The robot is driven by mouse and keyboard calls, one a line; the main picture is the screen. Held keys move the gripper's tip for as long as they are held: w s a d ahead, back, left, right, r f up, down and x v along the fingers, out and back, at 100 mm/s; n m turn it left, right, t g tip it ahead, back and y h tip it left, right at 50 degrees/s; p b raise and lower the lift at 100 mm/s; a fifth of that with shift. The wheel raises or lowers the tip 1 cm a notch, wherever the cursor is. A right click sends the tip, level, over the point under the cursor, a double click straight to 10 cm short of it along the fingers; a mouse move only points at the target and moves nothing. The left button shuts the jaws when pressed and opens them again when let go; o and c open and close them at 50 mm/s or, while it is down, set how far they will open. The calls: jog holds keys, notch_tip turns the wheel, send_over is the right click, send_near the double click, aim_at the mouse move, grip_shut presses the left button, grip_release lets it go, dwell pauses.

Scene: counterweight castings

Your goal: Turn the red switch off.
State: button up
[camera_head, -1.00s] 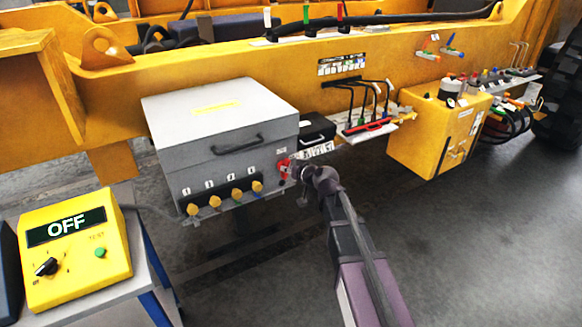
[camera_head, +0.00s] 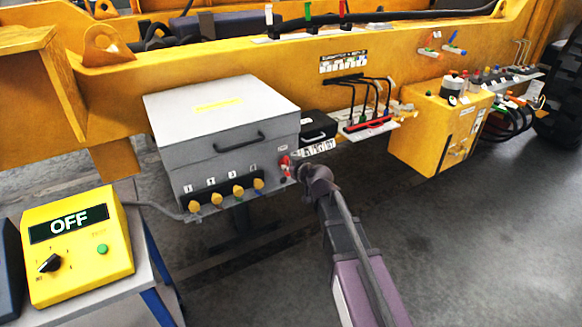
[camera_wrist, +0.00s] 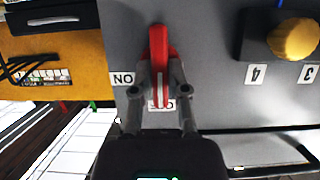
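The red switch (camera_wrist: 159,45) is a lever on the side of the grey box (camera_head: 222,146). In the wrist view, which looks upside down, it lies straight up and down in the picture. Its lower end crosses a white label (camera_wrist: 152,104) that it partly hides; an ON label (camera_wrist: 123,79) is to its left. It shows small in the head view (camera_head: 285,160). My gripper (camera_wrist: 160,68) is at the lever, one finger on each side. The fingers look spread apart; contact with the lever is hard to make out.
Yellow knobs (camera_head: 238,190) with number labels line the box front. A black case (camera_head: 316,128) and black levers (camera_head: 370,97) are to its right. A yellow panel (camera_head: 77,246) reading OFF stands at lower left. Grey floor (camera_head: 480,240) is open at right.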

jog(key=o, duration=0.4)
jog(key=shift+w+f, duration=0.1)
jog(key=shift+f, duration=0.05)
jog(key=shift+o, duration=0.2)
jog(key=s+d+f+m+g+h+p, duration=0.1)
jog(key=s+d+f+m+g+h, duration=0.1)
jog(key=s+d, duration=0.5)
jog(key=s+d+f+m+g+h+p, duration=0.2)
jog(key=s+d+g, duration=0.3)
jog(key=s+d, duration=0.3)
jog(key=s+d+f+m+g+h+p, duration=0.2)
jog(key=s+d+m+g+h, duration=0.1)
jog(key=s+d, duration=0.5)
jog(key=s+g, duration=0.1)
jog(key=s, duration=0.1)
jog(key=shift+s+d+f+h, duration=0.25)
jog(key=shift+s+h, duration=0.05)
jog(key=shift+s, duration=0.1)
